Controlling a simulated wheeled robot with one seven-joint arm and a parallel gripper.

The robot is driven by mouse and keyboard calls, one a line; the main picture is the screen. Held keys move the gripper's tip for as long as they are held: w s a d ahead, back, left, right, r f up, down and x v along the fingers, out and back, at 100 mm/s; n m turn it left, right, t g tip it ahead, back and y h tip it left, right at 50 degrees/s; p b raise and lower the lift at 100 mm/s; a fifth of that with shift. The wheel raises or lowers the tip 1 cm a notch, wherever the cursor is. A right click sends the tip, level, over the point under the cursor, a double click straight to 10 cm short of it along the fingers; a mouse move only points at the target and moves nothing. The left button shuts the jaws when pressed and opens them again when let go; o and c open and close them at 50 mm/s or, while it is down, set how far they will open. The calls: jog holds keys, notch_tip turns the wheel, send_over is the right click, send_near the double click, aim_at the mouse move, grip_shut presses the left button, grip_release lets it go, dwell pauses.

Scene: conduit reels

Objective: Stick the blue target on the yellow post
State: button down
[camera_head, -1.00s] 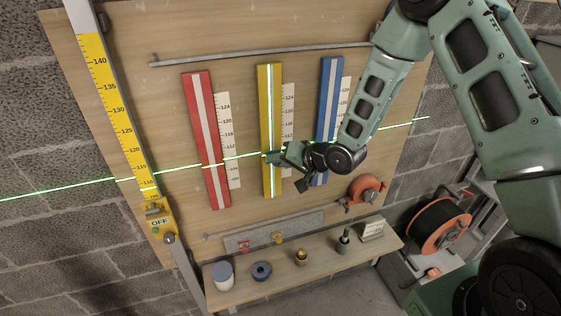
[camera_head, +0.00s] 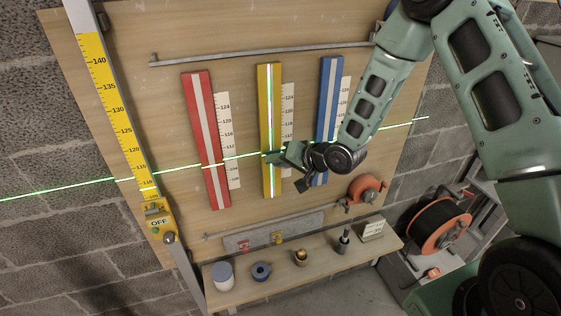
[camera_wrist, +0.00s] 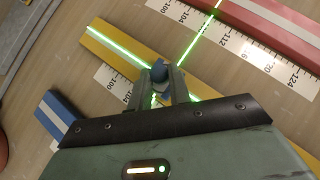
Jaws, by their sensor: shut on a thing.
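The yellow post (camera_head: 266,100) stands upright on the wooden board between the red post (camera_head: 204,135) and the blue post (camera_head: 329,95). My gripper (camera_head: 273,156) is at the yellow post, a little below its middle. In the wrist view my gripper (camera_wrist: 161,88) is shut on the small blue target (camera_wrist: 159,70), which lies in front of the yellow post (camera_wrist: 115,48). Whether the target touches the post cannot be told. The target does not show clearly in the head view.
A green laser line crosses the board and all three posts. White number scales (camera_head: 287,110) stand beside the posts. A shelf (camera_head: 325,262) below holds a white jar (camera_head: 223,276), a blue roll (camera_head: 261,271) and other small items. An orange reel (camera_head: 438,231) stands at the right.

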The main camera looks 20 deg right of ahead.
jog(key=shift+w, duration=0.5)
dwell(1.1)
jog(key=c, duration=0.7)
grip_release()
jog(key=shift+c, duration=0.2)
jog(key=shift+s, duration=0.15)
jog(key=s+b, duration=0.1)
jog(key=s, duration=0.7)
jog(key=shift+s, duration=0.35)
jog(key=s+a+r+n+g+h+b, duration=0.1)
jog(key=s+a+n+g+h+b, duration=0.1)
jog(key=s, duration=0.7)
jog(key=s+a+r+n+g+h+b, duration=0.2)
jog(key=s+n, duration=0.4)
jog(key=s, duration=0.3)
jog(key=s+a+r+n+g+h+b, duration=0.2)
jog(key=s+n+g+b, duration=0.1)
jog(key=s, duration=0.7)
jog(key=g+b, duration=0.1)
jog(key=g, duration=0.1)
jog(key=shift+a+n+g, duration=0.2)
jog(key=shift+n+g, duration=0.2)
